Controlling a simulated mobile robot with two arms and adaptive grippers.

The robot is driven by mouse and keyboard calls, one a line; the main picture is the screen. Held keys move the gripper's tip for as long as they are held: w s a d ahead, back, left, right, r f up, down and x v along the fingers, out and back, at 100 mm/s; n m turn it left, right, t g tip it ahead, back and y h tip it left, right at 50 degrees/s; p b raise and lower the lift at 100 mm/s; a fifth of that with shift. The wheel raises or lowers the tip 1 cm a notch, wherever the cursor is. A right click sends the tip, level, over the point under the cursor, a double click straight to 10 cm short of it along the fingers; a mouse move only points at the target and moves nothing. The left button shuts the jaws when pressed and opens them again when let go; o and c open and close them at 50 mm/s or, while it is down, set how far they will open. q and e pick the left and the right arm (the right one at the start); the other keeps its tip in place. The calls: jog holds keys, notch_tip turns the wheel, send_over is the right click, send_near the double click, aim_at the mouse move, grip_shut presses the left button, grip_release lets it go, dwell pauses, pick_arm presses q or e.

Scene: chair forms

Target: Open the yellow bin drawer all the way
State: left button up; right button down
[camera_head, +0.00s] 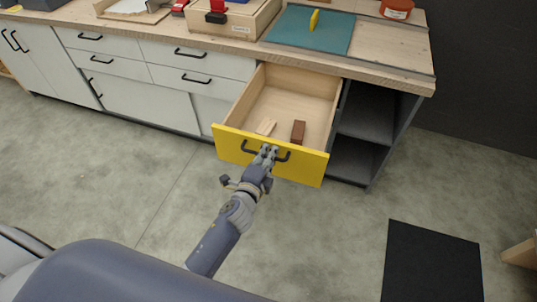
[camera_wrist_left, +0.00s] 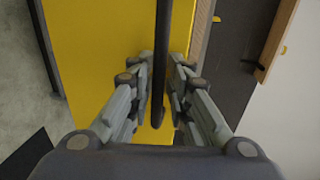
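The yellow drawer front (camera_head: 235,148) belongs to a wooden drawer that stands pulled well out of the workbench. A dark bar handle (camera_head: 283,157) runs across its front. My left gripper (camera_head: 268,150) is at the middle of this handle. In the left wrist view the handle (camera_wrist_left: 161,60) passes between the two fingers of the left gripper (camera_wrist_left: 161,95), which are closed in close around it. The yellow front (camera_wrist_left: 100,50) fills the area behind. My right gripper is not in view.
The workbench top (camera_head: 390,45) holds a teal mat (camera_head: 305,30). Open dark shelves (camera_head: 365,125) are right of the drawer.

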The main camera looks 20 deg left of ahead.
pick_arm(q)
jog(key=v, duration=1.2)
jog(key=shift+f, duration=0.1)
jog(key=s+f+n+g, duration=0.2)
jog(key=s+f, duration=0.2)
jog(key=f, duration=0.6)
jog(key=s+f+n+g, duration=0.3)
jog(key=s+f, duration=0.1)
jog(key=f, duration=0.6)
jog(key=s+f+n+g, duration=0.2)
jog(key=s+f, duration=0.2)
jog(key=f, duration=0.6)
jog(key=s+a+f+n+g, duration=0.2)
jog(key=s+f, duration=0.3)
jog(key=s, duration=0.3)
jog(key=s+a+f+n+g, duration=0.2)
jog(key=s+f+n+g, duration=0.1)
jog(key=s, duration=0.5)
jog(key=s+a+f+n+g, duration=0.2)
jog(key=s+f+n, duration=0.2)
jog(key=s+f, duration=0.3)
jog(key=shift+s+a+g+y, duration=0.3)
jog(key=shift+s+a, duration=0.05)
jog(key=shift+s, duration=0.55)
